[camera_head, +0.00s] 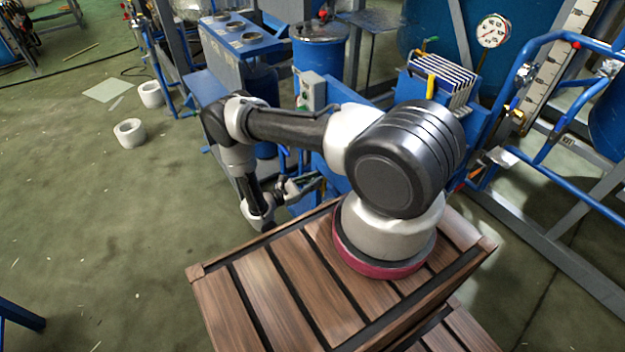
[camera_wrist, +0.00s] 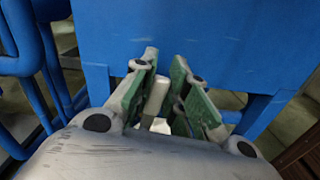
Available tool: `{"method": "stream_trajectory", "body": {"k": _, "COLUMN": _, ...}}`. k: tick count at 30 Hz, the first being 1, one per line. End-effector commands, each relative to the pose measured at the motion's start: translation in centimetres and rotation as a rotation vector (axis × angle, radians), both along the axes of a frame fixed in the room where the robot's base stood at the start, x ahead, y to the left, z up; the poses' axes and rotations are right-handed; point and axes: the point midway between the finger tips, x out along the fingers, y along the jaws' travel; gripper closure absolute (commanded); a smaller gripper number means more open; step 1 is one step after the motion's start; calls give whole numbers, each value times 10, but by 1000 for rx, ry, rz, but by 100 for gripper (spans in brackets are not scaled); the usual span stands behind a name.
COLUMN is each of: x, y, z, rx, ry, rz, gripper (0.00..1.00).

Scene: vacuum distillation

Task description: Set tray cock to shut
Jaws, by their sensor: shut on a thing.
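My gripper (camera_wrist: 165,78) reaches toward a blue panel in the wrist view, its green-padded fingers close together. A narrow pale grey piece, which I take to be the handle of the tray cock (camera_wrist: 156,96), stands between the fingers, and the gripper is shut on it. Most of the cock is hidden by the fingers, so its turn position cannot be told. The cock cannot be made out there.
A blue panel (camera_wrist: 200,40) fills the wrist view, with blue pipes (camera_wrist: 40,70) at left. In the head view, a blue bench (camera_head: 240,45), a blue drum (camera_head: 320,50) and a filter stack (camera_head: 442,78) stand behind my arm. Open floor lies left, with white rings (camera_head: 130,134).

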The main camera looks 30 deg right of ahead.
Motion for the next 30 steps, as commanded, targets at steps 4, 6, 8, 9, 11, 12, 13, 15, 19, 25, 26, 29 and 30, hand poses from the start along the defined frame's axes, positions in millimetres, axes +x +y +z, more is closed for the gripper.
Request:
{"method": "stream_trajectory", "body": {"k": 4, "x": -8, "y": 0, "z": -2, "rx": 3, "ry": -107, "rz": 1, "gripper": 100}}
{"method": "stream_trajectory", "body": {"k": 6, "x": -12, "y": 0, "z": -3, "rx": 7, "ry": -170, "rz": 1, "gripper": 100}}
{"method": "stream_trajectory", "body": {"k": 8, "x": -15, "y": 0, "z": -5, "rx": 8, "ry": -227, "rz": 2, "gripper": 100}}
{"method": "stream_trajectory", "body": {"k": 9, "x": -18, "y": 0, "z": -6, "rx": 10, "ry": -266, "rz": 2, "gripper": 100}}
{"method": "stream_trajectory", "body": {"k": 11, "x": -21, "y": 0, "z": -7, "rx": 12, "ry": -323, "rz": 2, "gripper": 100}}
{"method": "stream_trajectory", "body": {"k": 12, "x": -23, "y": 0, "z": -9, "rx": 13, "ry": -360, "rz": 2, "gripper": 100}}
{"method": "stream_trajectory", "body": {"k": 13, "x": -25, "y": 0, "z": -10, "rx": 14, "ry": -389, "rz": 2, "gripper": 100}}
{"method": "stream_trajectory", "body": {"k": 15, "x": -29, "y": 0, "z": -12, "rx": 16, "ry": -456, "rz": 2, "gripper": 100}}
{"method": "stream_trajectory", "body": {"k": 19, "x": -35, "y": -1, "z": -17, "rx": 20, "ry": -580, "rz": 2, "gripper": 100}}
{"method": "stream_trajectory", "body": {"k": 25, "x": -44, "y": -1, "z": -27, "rx": 26, "ry": -769, "rz": 1, "gripper": 100}}
{"method": "stream_trajectory", "body": {"k": 26, "x": -45, "y": -1, "z": -28, "rx": 27, "ry": -797, "rz": 1, "gripper": 100}}
{"method": "stream_trajectory", "body": {"k": 29, "x": -49, "y": -1, "z": -34, "rx": 31, "ry": -891, "rz": 1, "gripper": 100}}
{"method": "stream_trajectory", "body": {"k": 30, "x": -50, "y": -1, "z": -36, "rx": 32, "ry": -930, "rz": 1, "gripper": 100}}
